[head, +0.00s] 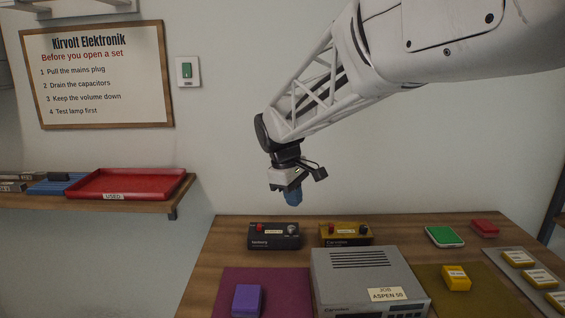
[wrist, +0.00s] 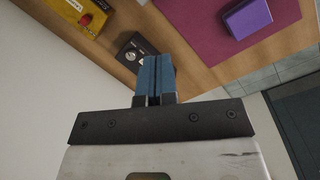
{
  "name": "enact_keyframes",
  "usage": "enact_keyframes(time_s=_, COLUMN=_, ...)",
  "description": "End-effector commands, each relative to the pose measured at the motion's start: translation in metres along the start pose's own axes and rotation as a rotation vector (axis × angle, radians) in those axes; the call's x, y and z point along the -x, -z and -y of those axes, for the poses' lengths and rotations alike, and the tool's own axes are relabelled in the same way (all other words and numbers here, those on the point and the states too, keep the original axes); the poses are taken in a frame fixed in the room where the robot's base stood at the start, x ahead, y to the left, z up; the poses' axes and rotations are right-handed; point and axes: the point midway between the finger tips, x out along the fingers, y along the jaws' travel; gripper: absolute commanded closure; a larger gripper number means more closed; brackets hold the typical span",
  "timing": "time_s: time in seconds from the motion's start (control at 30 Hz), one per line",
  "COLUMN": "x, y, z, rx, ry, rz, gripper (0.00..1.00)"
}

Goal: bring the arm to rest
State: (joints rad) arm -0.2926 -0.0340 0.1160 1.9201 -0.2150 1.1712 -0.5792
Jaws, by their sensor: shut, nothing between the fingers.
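My arm comes in from the upper right in the head view. My gripper (head: 292,197) hangs in the air above the back edge of the bench, in front of the wall, clear of everything below. In the wrist view, the blue fingers of my gripper (wrist: 154,62) are together with nothing between them. The wooden bench (head: 205,262) lies below. A black box (head: 274,236) with a red button and a knob stands at its back edge under my gripper, and a yellow box (head: 346,234) stands to its right.
A grey hi-fi unit (head: 365,277) stands at the bench front. A purple block (head: 247,299) lies on a magenta mat (head: 228,281); a yellow block (head: 456,278) lies on an olive mat (head: 432,293). A red tray (head: 130,184) is on the left shelf. The air around my gripper is free.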

Motion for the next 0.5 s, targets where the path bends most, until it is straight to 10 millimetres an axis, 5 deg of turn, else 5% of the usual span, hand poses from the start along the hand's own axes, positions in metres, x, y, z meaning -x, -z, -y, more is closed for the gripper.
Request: enact_keyframes(time_s=0.5, x=-0.006, y=-0.132, z=0.05, rx=-0.341, ry=0.02, rz=-0.097, gripper=1.0)
